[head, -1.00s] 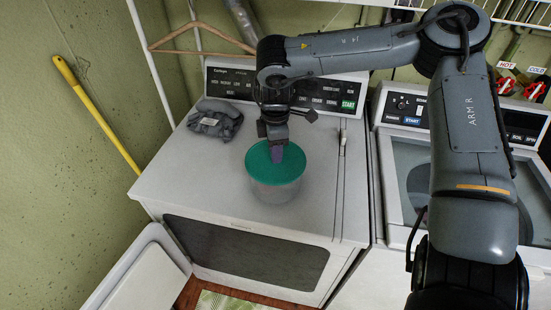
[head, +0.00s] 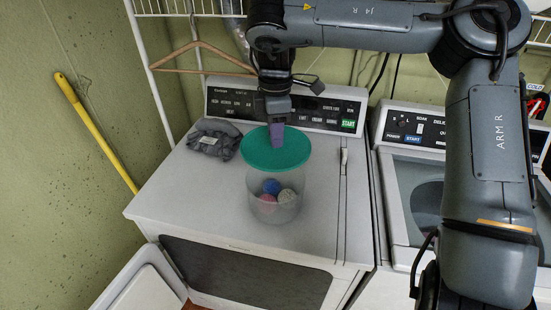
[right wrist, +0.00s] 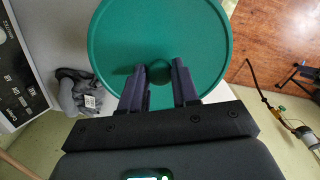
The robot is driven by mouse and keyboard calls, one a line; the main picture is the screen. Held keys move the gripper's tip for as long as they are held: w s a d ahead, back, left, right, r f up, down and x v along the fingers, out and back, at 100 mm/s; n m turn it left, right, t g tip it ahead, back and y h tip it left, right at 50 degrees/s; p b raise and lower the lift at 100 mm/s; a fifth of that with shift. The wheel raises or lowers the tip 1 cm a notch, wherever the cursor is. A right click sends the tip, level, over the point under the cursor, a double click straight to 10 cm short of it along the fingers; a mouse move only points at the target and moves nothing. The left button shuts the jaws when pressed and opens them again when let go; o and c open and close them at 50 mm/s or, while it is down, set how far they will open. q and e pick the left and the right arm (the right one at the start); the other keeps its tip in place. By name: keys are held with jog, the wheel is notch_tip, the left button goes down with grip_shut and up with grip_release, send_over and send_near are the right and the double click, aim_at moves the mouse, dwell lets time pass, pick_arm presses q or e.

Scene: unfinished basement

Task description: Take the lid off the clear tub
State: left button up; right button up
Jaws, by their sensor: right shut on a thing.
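The clear tub (head: 290,204) stands upright on top of the white dryer, with a blue, a pink and a whitish ball inside. The round green lid (head: 262,158) is up above the tub's rim, with a gap showing between them. My right gripper (head: 277,146) is shut on the small knob in the middle of the lid. In the right wrist view the fingers (right wrist: 160,88) close around the knob (right wrist: 161,72) and the lid fills the upper middle. My left gripper is in neither view.
A washer (head: 402,165) stands at the right. The dryer's front left top is clear.

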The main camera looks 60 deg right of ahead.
notch_tip(320, 180, up, 9)
jog(key=shift+f+p, duration=0.1)
jog(key=shift+p, duration=0.4)
notch_tip(320, 180, up, 8)
jog(key=p, duration=0.7)
jog(key=shift+f+p, duration=0.15)
jog(key=shift+p, duration=0.25)
